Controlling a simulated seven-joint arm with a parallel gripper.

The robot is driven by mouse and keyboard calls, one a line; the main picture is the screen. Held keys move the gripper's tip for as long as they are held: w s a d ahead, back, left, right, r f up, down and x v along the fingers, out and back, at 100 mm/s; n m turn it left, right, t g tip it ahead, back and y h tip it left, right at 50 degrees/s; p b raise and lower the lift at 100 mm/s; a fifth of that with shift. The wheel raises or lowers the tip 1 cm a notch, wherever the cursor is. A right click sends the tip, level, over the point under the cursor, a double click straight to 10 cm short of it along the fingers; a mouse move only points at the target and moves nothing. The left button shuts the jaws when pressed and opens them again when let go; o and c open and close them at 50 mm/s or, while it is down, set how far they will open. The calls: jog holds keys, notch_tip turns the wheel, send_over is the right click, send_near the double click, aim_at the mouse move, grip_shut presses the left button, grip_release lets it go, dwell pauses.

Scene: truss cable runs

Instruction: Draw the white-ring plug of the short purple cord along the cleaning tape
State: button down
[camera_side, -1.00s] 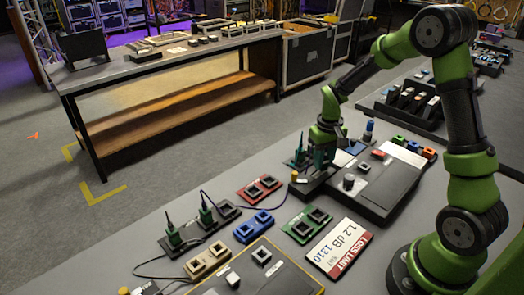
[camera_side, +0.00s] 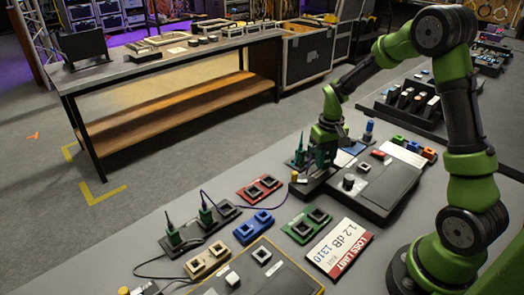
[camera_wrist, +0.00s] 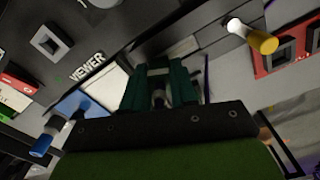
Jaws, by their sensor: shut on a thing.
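My gripper (camera_side: 318,160) is over the near left end of the dark cleaning and viewing unit (camera_side: 378,190). In the wrist view its teal fingers (camera_wrist: 160,92) are closed around a small grey-dark plug end (camera_wrist: 158,99); no white ring can be made out on it. The purple cord (camera_side: 262,207) runs from a green plug (camera_side: 207,214) in a dark block toward my gripper; a short piece shows beside the fingers (camera_wrist: 206,75). A pale strip (camera_wrist: 180,50) lies just beyond the fingers; I cannot tell whether it is the cleaning tape or whether the plug touches it.
A yellow-capped post (camera_wrist: 262,42) and a blue-capped post (camera_side: 368,131) stand either side of my gripper. Another green plug (camera_side: 173,236) is in the dark block. Red (camera_side: 260,189), blue (camera_side: 253,227) and green (camera_side: 306,225) socket blocks and a loss unit card (camera_side: 339,248) lie in front.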

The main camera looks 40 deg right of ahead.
jog(key=shift+a+f, duration=0.1)
jog(key=shift+a, duration=1.85)
dwell(1.9)
jog(key=shift+r, duration=2.8)
